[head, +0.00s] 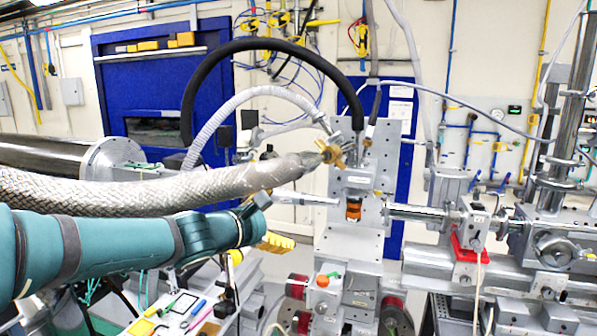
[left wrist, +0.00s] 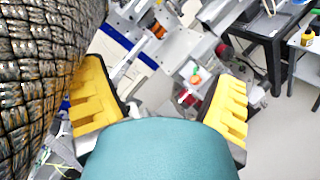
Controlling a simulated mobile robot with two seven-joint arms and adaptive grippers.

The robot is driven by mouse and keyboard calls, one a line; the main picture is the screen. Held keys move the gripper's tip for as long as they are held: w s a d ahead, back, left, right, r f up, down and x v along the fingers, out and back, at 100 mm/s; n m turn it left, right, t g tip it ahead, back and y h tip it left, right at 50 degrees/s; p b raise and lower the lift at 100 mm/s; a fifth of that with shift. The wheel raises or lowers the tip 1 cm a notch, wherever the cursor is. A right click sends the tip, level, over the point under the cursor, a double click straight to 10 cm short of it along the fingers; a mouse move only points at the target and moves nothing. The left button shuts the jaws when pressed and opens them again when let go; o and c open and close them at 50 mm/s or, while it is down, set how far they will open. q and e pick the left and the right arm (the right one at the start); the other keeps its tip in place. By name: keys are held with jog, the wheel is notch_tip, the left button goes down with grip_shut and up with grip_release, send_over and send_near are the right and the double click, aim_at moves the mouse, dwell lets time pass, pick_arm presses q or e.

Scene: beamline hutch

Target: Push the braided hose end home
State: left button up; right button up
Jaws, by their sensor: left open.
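The thick silver braided hose (head: 150,192) comes in from the left in the head view, above my left arm. Its end (head: 310,160) meets a brass fitting (head: 334,152) in front of the grey upright plate (head: 393,150). I cannot tell how far the end sits in the fitting. My left gripper (head: 268,225) is below and left of that end, apart from it. Its yellow fingers are open with nothing between them, as the left wrist view (left wrist: 165,75) shows. There the braid (left wrist: 38,85) fills the left edge, close beside one finger. My right gripper is out of view.
A black hose (head: 255,43) and a grey corrugated hose (head: 225,115) arch behind the braided one. An orange-ringed part (head: 353,207) hangs on the plate. A red-based mount (head: 468,250) stands right. A bench with tools (head: 180,305) lies below my arm.

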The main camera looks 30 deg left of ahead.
aim_at(299, 165)
pick_arm(q)
notch_tip(299, 165, up, 8)
jog(key=s+a+n+t+y, duration=0.1)
jog(key=s+a+n+t, duration=0.1)
jog(key=a, duration=0.1)
jog(key=w, duration=0.4)
jog(key=w+p, duration=0.1)
jog(key=w, duration=0.4)
jog(key=w+d+p, duration=0.1)
jog(key=w, duration=0.3)
jog(key=shift+w, duration=0.3)
jog(key=shift+f, duration=0.1)
jog(key=c, duration=1)
